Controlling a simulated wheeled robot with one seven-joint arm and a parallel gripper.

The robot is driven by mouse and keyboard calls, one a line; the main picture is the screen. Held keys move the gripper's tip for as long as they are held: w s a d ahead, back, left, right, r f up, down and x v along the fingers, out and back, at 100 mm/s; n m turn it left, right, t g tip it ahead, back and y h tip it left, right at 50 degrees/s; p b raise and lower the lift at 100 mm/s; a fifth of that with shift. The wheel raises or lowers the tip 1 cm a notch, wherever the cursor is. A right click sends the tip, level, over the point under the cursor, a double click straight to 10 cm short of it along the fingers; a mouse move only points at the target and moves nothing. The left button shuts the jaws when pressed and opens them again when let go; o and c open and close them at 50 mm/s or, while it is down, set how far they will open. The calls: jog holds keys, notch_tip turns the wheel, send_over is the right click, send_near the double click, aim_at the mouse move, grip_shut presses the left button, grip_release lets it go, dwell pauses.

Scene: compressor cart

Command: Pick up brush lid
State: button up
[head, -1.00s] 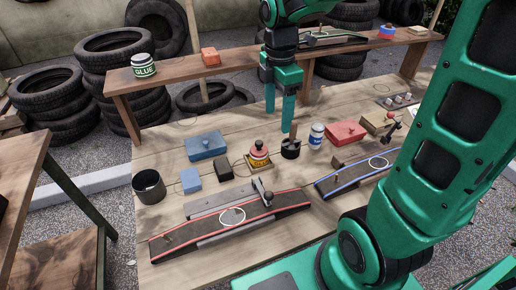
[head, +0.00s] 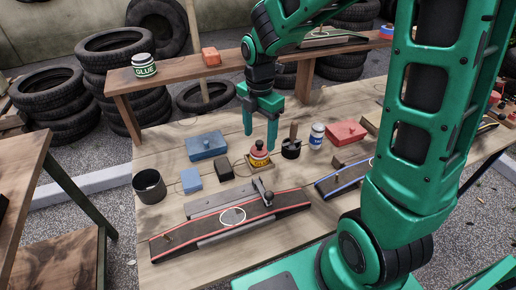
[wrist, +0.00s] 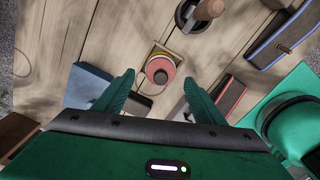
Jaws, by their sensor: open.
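The brush lid (head: 257,146) looks like the red knobbed top on a small yellow and red can (head: 260,159), which stands upright on the workbench. In the wrist view the round red lid (wrist: 159,69) shows from above, with the can in a square wooden holder (wrist: 151,51). My gripper (head: 260,142) is open and points down over the can. In the wrist view its fingers (wrist: 159,79) stand apart on either side of the lid, a little below it in the picture. I see no contact; the exact height gap cannot be told.
A black pot with an upright handle (head: 291,150) stands close to the right of the can. A black block (head: 224,167), blue boxes (head: 206,145) and a red-edged track (head: 232,229) lie around it. A white jar (head: 316,136) and red box (head: 346,133) stand farther right.

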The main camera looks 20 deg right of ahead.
aim_at(259, 142)
jog(key=shift+f, duration=1.55)
jog(key=c, duration=1.1)
jog(key=shift+r, duration=0.1)
jog(key=shift+r, duration=0.4)
jog(key=r, duration=0.3)
jog(key=shift+a+r, duration=0.2)
jog(key=shift+r, duration=0.1)
jog(key=s+a+r, duration=0.2)
jog(key=a, duration=0.1)
jog(key=s+a+r, duration=0.2)
jog(key=a, duration=0.1)
jog(key=s+a+r, duration=0.2)
jog(key=a, duration=0.1)
jog(key=shift+s+a+r, duration=0.15)
jog(key=shift+a+r, duration=0.1)
